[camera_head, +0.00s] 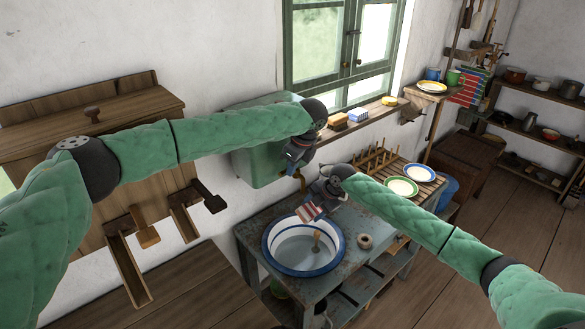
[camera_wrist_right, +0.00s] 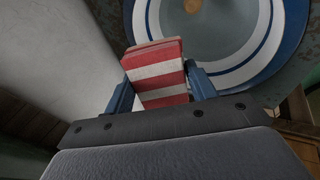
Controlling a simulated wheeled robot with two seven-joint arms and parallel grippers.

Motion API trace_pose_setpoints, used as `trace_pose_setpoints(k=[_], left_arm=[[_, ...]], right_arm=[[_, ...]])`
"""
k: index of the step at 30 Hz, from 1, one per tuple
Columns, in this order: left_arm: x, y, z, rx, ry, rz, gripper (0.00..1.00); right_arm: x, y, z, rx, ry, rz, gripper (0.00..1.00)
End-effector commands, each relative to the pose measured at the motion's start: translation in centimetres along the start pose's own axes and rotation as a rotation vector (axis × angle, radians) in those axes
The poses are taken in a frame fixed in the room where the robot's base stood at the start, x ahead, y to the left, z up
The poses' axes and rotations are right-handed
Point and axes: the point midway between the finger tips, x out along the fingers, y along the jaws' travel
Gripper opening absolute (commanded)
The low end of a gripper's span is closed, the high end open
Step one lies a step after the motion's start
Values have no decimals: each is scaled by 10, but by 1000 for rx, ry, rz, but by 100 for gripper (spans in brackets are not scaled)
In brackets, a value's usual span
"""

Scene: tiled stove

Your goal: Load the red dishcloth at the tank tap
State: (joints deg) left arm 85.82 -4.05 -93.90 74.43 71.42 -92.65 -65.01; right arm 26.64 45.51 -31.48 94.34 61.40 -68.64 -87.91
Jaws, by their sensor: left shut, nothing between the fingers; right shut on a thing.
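The red-and-white striped dishcloth (camera_head: 309,213) is folded into a pad. My right gripper (camera_head: 316,205) is shut on it and holds it above the white basin with the blue rim (camera_head: 271,259). The right wrist view shows the dishcloth (camera_wrist_right: 158,78) between two blue fingers, with the basin (camera_wrist_right: 262,50) behind it.
A wooden dish rack (camera_head: 377,163) and plates (camera_head: 402,187) stand to the right, near my right arm.

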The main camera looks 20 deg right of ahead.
Motion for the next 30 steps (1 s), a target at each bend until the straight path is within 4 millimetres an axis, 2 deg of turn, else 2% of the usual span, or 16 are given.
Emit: trace_pose_setpoints(k=[5, 9, 15, 21, 27, 30], left_arm=[[-7, 2, -15, 3, 1, 0, 0], [-19, 5, -38, 4, 3, 0, 0], [-61, 6, -33, 1, 0, -1, 0], [-95, 7, -34, 1, 1, -1, 0], [-114, 8, -33, 1, 1, -1, 0], [-114, 9, -35, 1, 5, 3, 0]], right_arm=[[0, 0, 0, 0, 0, 0, 38], [0, 0, 0, 0, 0, 0, 38], [0, 0, 0, 0, 0, 0, 38], [0, 0, 0, 0, 0, 0, 38], [0, 0, 0, 0, 0, 0, 38], [0, 0, 0, 0, 0, 0, 38]])
